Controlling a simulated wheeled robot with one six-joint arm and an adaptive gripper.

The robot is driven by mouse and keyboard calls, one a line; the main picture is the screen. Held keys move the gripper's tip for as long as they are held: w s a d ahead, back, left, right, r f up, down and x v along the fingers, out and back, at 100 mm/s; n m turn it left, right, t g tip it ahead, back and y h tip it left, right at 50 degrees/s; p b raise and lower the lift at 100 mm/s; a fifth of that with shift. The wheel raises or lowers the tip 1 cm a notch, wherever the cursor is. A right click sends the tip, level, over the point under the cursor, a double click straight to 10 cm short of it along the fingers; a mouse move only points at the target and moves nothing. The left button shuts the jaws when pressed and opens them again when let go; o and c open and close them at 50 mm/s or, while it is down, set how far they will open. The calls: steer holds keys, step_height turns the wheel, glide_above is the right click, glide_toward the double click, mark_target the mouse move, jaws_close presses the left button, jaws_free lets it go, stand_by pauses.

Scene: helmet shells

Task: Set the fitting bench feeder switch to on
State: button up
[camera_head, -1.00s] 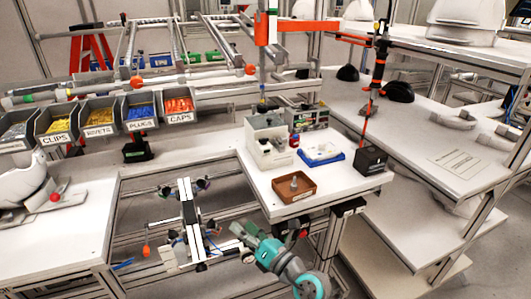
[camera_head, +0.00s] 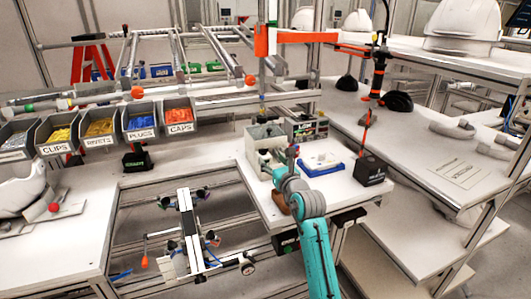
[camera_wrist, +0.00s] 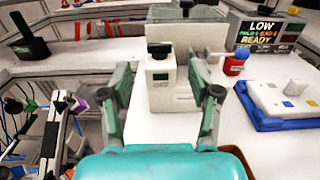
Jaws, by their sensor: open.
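The feeder (camera_head: 264,134) is a pale grey-white box unit at the back of the fitting bench. In the wrist view, a small white block (camera_wrist: 161,71) in front of the larger feeder box (camera_wrist: 180,14) carries a black knob (camera_wrist: 159,49), which looks like the switch; I cannot tell its setting. My gripper (camera_wrist: 158,70) is open, its dark green fingers left and right of the block in the picture. Contact cannot be told. A display box (camera_wrist: 264,34) reads LOW and READY.
A blue tray (camera_wrist: 290,122) with a white plate lies farther right. A black box (camera_head: 371,170) stands at the bench's right edge. A brown tray (camera_head: 279,203) is mostly hidden by my arm.

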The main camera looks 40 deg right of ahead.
mark_target(264, 150)
steer(key=shift+x, duration=3.15)
steer(key=c, duration=1.1)
